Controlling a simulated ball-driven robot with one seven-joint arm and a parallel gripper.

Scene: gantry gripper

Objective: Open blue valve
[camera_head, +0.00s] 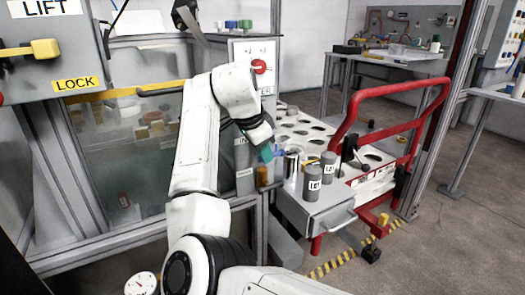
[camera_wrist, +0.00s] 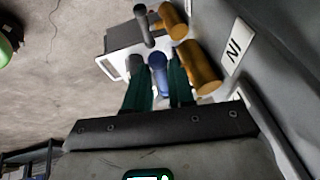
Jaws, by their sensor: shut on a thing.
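The blue valve (camera_wrist: 158,70) shows in the wrist view as a blue handle between my two dark green fingers. My gripper (camera_wrist: 161,80) is shut on it, one finger on each side.
Yellow handles (camera_wrist: 200,68) sit close on the right in the wrist view. A panel with a red knob (camera_head: 259,66) is above my gripper. A red-railed cart (camera_head: 347,130) with grey cylinders (camera_head: 312,180) is at the right.

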